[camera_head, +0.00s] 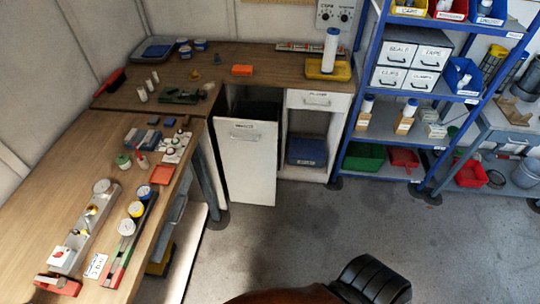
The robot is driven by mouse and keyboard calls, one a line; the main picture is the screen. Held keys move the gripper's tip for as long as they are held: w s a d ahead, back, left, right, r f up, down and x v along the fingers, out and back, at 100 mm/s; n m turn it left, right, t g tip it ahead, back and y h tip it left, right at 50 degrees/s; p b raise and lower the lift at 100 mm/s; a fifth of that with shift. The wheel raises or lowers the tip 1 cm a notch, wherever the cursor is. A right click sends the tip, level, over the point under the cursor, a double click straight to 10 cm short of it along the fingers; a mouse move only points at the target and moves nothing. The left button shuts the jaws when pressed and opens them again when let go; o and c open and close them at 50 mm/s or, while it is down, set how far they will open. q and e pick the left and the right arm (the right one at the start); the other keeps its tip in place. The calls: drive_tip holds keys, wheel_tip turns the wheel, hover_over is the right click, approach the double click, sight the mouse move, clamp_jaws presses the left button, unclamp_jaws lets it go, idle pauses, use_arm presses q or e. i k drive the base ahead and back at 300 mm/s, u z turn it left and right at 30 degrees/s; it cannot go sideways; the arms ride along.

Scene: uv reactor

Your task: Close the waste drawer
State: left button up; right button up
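The waste drawer (246,165) has a tall white front with a handle near its top. It stands under the corner of the wooden workbench, pulled out, with its front ahead of the neighbouring cabinet. The dark top of a bin (256,110) shows behind the front. Neither of my grippers is in view.
A white cabinet with a small drawer (317,100) stands right of it, with a blue box (307,151) below. A blue shelf rack (388,174) is further right. Grey floor (290,228) in front is clear. A black ribbed object (372,280) is at the bottom edge.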

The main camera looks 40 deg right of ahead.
sight(249, 148)
drive_tip(key=u, duration=0.6)
drive_tip(key=k, duration=0.2)
drive_tip(key=z, duration=1.75)
drive_tip(key=i, duration=0.55)
drive_tip(key=z, duration=0.3)
